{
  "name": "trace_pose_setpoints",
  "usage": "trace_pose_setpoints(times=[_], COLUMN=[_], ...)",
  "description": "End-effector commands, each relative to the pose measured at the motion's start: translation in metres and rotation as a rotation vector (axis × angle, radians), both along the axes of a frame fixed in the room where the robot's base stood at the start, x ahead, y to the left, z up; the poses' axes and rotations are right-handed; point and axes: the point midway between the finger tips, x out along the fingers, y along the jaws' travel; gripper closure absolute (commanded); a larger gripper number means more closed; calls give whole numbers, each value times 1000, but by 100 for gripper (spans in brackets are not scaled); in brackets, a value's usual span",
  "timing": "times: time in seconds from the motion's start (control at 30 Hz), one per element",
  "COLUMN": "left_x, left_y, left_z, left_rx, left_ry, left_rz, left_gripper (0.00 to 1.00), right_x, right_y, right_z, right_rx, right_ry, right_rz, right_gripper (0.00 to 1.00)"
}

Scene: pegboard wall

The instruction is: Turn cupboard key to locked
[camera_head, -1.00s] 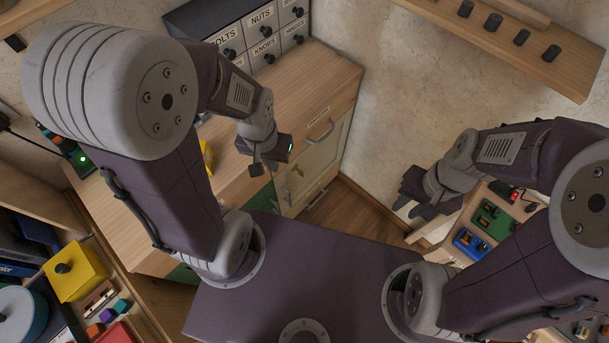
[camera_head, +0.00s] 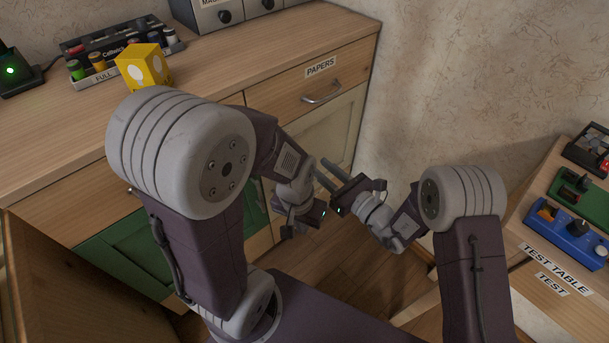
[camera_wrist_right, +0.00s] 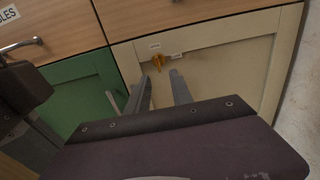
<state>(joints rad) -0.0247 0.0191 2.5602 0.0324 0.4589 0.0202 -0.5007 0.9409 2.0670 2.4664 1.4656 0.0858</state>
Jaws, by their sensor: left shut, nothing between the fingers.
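The brass-orange key (camera_wrist_right: 158,62) sticks out of the cream cupboard door (camera_wrist_right: 215,82) in the right wrist view. One small label is above it and one to its right; both are too small to read. My right gripper (camera_wrist_right: 158,82) is open, its two fingers pointing at the door just below the key, with nothing between them. In the head view my right gripper (camera_head: 333,174) points up and left toward the cream door (camera_head: 343,130), and the key is hidden behind my arms. My left gripper (camera_head: 287,230) is shut and empty, beside the right one.
A drawer labelled PAPERS (camera_head: 310,90) is above the cream door. A green door (camera_head: 125,245) is to its left. A yellow box (camera_head: 142,68) stands on the counter. The test table (camera_head: 550,262) is at the right. My two grippers are close together.

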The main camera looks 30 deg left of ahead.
Motion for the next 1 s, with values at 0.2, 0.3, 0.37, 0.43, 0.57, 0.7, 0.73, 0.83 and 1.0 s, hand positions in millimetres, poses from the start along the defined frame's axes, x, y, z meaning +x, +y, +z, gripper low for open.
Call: trace_pose_setpoints(times=[0.2, 0.3, 0.37, 0.43, 0.57, 0.7, 0.73, 0.83, 1.0], left_x=[0, 0, 0, 0, 0, 0, 0, 0, 0], left_y=[0, 0, 0, 0, 0, 0, 0, 0, 0], left_z=[-3, -11, -17, -23, -31, -36, -36, -36, -35], left_rx=[0, 0, 0, 0, 0, 0, 0, 0, 0], left_ry=[-1, -1, -1, -1, -1, 0, 0, 0, 0], left_rz=[0, 0, 0, 0, 0, 0, 0, 0, 0], left_gripper=[100, 100, 100, 100, 100, 100, 100, 100, 100], right_x=[-2, 3, 8, 14, 24, 30, 31, 32, 32], right_y=[6, 19, 32, 46, 68, 83, 84, 86, 86], right_z=[-1, -3, -3, -4, -3, -2, -2, -1, 0], right_rx=[1, 1, 3, 3, 2, 1, 0, 0, 0], right_ry=[-4, -7, -7, -7, -6, -4, -3, -2, -2], right_rz=[9, 12, 12, 12, 10, 9, 8, 7, 7], right_gripper=[73, 73, 73, 73, 73, 73, 73, 73, 73])
